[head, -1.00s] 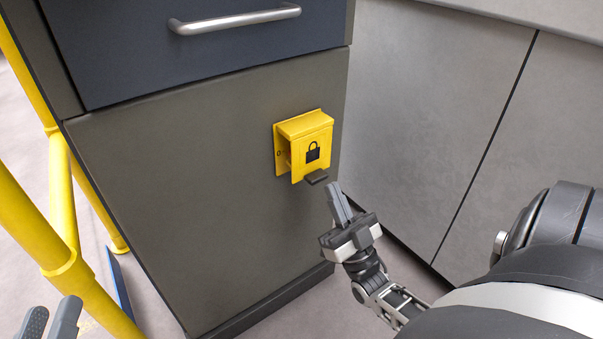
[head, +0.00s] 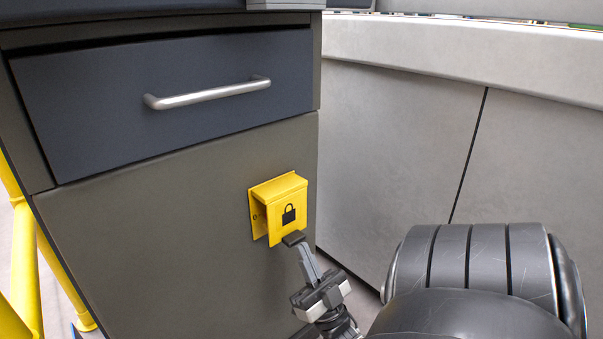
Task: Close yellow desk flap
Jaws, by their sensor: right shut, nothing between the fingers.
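The yellow flap (head: 288,213) with a black padlock symbol is mounted on the grey-brown front panel of the desk (head: 150,230), below the drawer. It hangs from a yellow housing, and its lower edge stands out from the backing plate, so it is partly open. A small dark tab (head: 293,238) sits at its lower edge. My right gripper (head: 303,246) is shut and empty, its fingertips at the tab; whether they touch it I cannot tell. My left gripper is not in view.
A dark drawer (head: 100,105) with a silver handle (head: 208,93) is above the flap. Yellow railing (head: 25,255) stands at the left. Light grey wall panels (head: 390,140) stand close on the right. My right arm fills the lower right.

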